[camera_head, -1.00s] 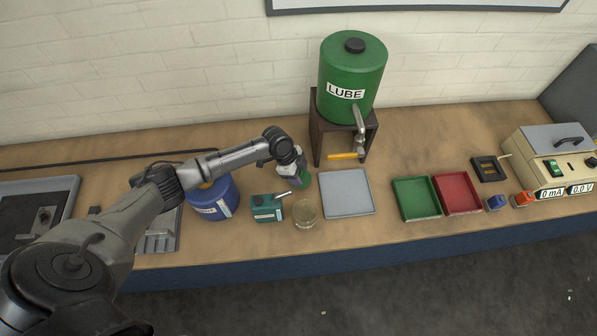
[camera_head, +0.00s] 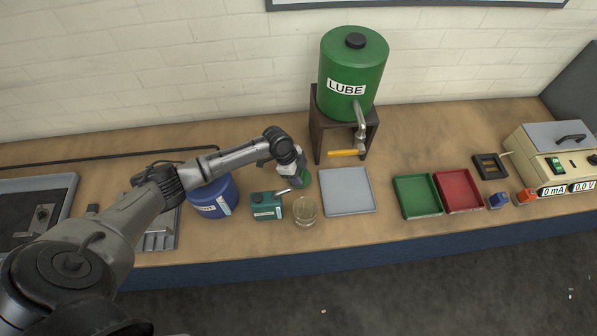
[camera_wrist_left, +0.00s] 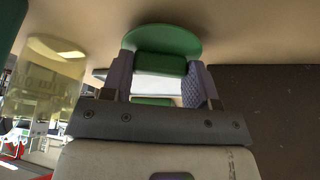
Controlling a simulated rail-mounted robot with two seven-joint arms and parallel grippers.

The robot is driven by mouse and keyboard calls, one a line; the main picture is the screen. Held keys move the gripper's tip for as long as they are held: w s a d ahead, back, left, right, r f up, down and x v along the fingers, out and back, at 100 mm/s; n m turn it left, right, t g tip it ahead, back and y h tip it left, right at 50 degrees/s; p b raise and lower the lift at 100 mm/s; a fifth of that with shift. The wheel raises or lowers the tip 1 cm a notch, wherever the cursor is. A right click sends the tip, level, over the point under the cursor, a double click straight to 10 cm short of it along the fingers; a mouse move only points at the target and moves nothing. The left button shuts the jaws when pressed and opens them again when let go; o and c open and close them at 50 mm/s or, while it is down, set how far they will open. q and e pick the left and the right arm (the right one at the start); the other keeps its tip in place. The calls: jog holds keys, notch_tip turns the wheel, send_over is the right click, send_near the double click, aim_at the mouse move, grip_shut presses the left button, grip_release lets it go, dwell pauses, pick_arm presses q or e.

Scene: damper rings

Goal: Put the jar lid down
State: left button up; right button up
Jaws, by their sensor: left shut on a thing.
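The green jar lid (camera_wrist_left: 160,68) is between the two fingers of my left gripper (camera_wrist_left: 158,88), which are shut on its raised grip. In the head view the left gripper (camera_head: 297,171) is just behind the open glass jar (camera_head: 305,211). Part of the lid (camera_head: 305,179) shows green under the gripper there, close to the bench; I cannot tell whether it touches. The jar stands apart from the lid, and a see-through glass shape (camera_wrist_left: 48,85) shows at the left of the left wrist view. My right gripper is not in view.
A teal oil can (camera_head: 266,206) stands left of the jar, its spout close to my gripper. A blue container (camera_head: 212,198) is further left. A grey mat (camera_head: 347,191) lies right of the lid. The lube drum's stand (camera_head: 317,140) is behind; green (camera_head: 417,197) and red trays (camera_head: 458,191) are right.

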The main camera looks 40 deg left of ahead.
pick_arm(q)
jog(key=shift+f, duration=0.3)
jog(key=o, duration=1)
jog(key=shift+r, duration=0.1)
jog(key=shift+v, duration=6.9)
jog(key=shift+c, duration=0.6)
jog(key=c, duration=0.9)
grip_shut()
